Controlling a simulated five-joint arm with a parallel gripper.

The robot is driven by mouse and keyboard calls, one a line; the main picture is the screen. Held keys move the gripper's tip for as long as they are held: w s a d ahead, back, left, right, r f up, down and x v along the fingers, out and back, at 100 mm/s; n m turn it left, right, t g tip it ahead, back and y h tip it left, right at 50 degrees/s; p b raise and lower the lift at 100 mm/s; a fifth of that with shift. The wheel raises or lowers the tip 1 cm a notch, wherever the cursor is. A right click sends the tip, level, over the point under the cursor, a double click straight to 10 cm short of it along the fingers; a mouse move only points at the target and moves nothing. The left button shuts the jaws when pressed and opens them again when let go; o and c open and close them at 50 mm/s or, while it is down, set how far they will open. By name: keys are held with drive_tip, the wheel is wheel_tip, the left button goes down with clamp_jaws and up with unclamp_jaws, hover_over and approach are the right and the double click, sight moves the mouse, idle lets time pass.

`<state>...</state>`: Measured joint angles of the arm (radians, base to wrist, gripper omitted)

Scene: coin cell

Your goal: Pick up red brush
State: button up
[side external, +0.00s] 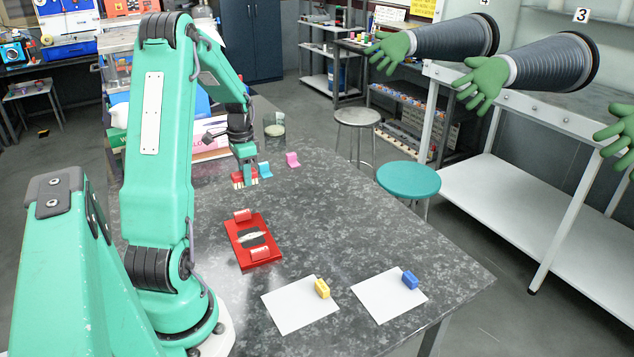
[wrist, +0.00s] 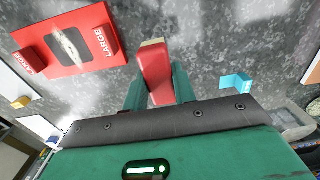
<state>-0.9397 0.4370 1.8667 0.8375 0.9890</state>
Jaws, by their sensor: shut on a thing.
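The red brush (side external: 238,179) is a small red piece with a pale, cream-coloured edge. My gripper (side external: 245,170) is shut on it at the far part of the dark stone table. In the wrist view the red brush (wrist: 155,68) lies between the two green fingers of my gripper (wrist: 158,88), its pale edge pointing away from the palm. The fingers hide part of its sides. I cannot tell whether the brush touches the table or hangs just above it.
A light blue piece (side external: 265,170) stands close right of my gripper, with a pink piece (side external: 292,160) beyond. A red tray (side external: 240,246) marked LARGE lies nearer. White sheets with a yellow block (side external: 322,288) and a blue block (side external: 410,280) lie in front. The right of the table is clear.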

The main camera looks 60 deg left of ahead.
drive_tip(key=w+d+r, duration=0.3)
drive_tip(key=d+r, duration=0.1)
drive_tip(key=d, duration=0.1)
drive_tip(key=shift+d, duration=0.4)
drive_tip(key=shift+w, duration=0.1)
